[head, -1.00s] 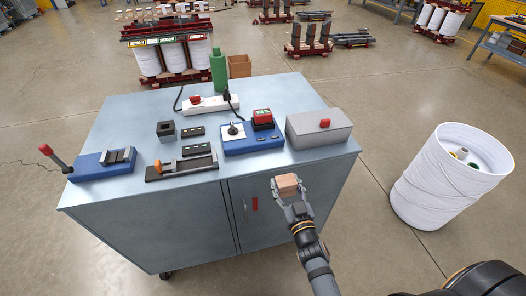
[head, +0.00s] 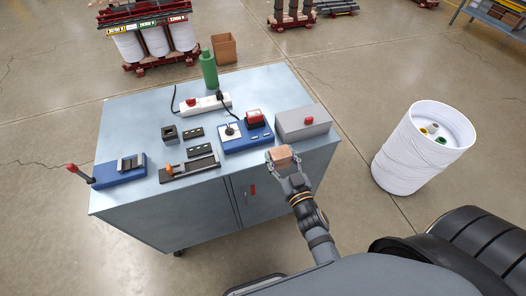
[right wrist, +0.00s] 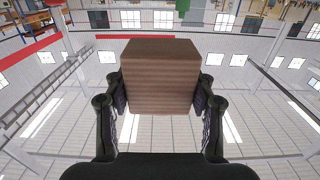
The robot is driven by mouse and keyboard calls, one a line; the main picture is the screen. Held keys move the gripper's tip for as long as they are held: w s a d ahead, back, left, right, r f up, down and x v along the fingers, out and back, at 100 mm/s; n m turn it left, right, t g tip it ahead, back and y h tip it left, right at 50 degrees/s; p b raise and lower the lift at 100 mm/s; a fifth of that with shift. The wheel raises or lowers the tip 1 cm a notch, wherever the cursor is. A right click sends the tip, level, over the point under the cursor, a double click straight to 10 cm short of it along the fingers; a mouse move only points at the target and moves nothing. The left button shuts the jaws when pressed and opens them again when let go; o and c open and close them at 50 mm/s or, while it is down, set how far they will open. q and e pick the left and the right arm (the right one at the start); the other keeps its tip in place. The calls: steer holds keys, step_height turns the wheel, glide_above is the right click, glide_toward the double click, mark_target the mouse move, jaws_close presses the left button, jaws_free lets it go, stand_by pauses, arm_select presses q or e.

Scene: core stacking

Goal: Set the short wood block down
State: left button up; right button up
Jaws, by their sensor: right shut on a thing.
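The short wood block (head: 281,156) is a small brown cube between the fingers of my right gripper (head: 285,166). In the head view it shows in front of the cabinet's front right edge. In the right wrist view the block (right wrist: 160,75) fills the space between both fingers of the gripper (right wrist: 160,100), which press on its sides. No surface shows touching the block from below. My left gripper is not in view.
The grey cabinet top (head: 125,125) holds a grey box (head: 303,122), a blue panel (head: 246,137), a power strip (head: 205,104), a green bottle (head: 208,69) and a clamp (head: 190,167). A white drum (head: 420,150) stands right on the floor.

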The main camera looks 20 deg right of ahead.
steer(key=w+f+b, duration=0.2)
steer(key=w+f, duration=0.2)
steer(key=w, duration=0.4)
steer(key=b, duration=0.4)
glide_above(263, 156)
steer(key=s, duration=0.1)
step_height(263, 156, down, 4)
steer(key=shift+d+f, duration=0.1)
steer(key=shift+f, duration=0.15)
steer(key=shift+w+f+b, duration=0.1)
steer(key=shift+w+b, duration=0.05)
steer(key=shift+b, duration=0.15)
steer(key=f+b, duration=0.2)
steer(key=w+f+b, duration=0.1)
steer(key=f, duration=0.1)
steer(key=shift+f+b, duration=0.1)
steer(key=shift+b, duration=0.25)
steer(key=shift+s+r, duration=0.1)
steer(key=shift+r, duration=0.1)
steer(key=shift+f, duration=0.15)
steer(key=o, duration=1.2)
